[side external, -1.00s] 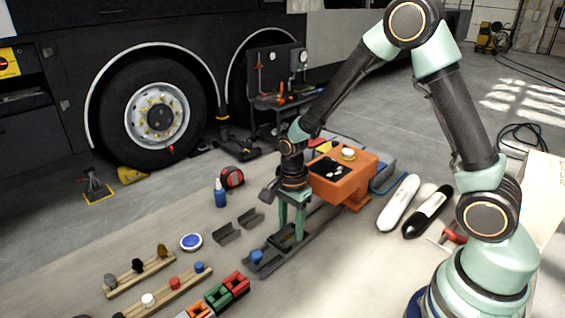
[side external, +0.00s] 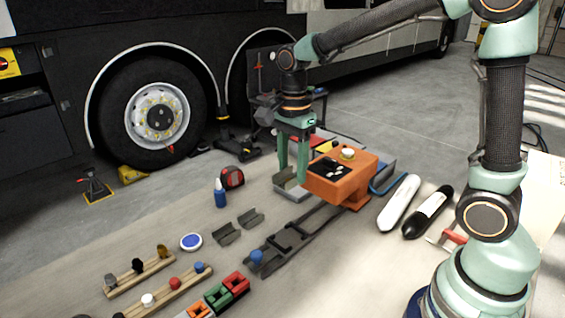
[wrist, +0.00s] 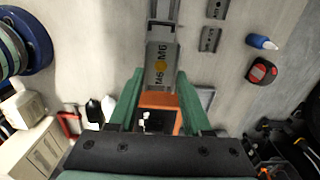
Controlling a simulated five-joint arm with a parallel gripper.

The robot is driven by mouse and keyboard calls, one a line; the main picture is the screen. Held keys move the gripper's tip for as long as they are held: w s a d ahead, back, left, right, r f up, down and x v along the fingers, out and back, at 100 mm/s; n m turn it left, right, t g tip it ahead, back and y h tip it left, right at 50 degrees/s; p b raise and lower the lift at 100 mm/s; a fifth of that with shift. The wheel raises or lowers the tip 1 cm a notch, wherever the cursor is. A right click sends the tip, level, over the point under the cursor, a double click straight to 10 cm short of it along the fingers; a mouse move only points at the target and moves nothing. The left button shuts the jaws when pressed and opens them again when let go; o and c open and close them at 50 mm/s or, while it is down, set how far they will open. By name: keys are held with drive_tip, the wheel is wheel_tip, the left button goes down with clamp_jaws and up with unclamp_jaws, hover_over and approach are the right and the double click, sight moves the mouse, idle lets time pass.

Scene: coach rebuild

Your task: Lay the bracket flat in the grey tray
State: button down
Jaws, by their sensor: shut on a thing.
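My gripper (side external: 293,176) points down and is shut on the bracket. In the wrist view, the bracket (wrist: 160,62) is a pale grey plate with M6 marks and a yellow spot between the fingertips (wrist: 160,78). In the side view, the fingers largely hide the bracket. The grey tray (side external: 288,193) lies on the floor, just left of the orange box, by the fingertips. Part of the tray rim (wrist: 207,97) shows right of the right finger in the wrist view. I cannot tell the exact height of the bracket above the tray.
The orange box (side external: 340,180), with small things on top, stands close on the right. A dark rail (side external: 290,240) lies in front.

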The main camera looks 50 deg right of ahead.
wheel_tip(320, 180, up, 3)
drive_tip(key=shift+w+r, duration=0.1)
drive_tip(key=shift+r, duration=0.1)
drive_tip(key=w+d, duration=0.6)
drive_tip(key=w, duration=0.1)
hover_over(296, 189)
drive_tip(key=f, duration=0.1)
wheel_tip(296, 189, down, 20)
drive_tip(key=shift+f, duration=0.1)
drive_tip(key=shift+c, duration=1.7)
unclamp_jaws()
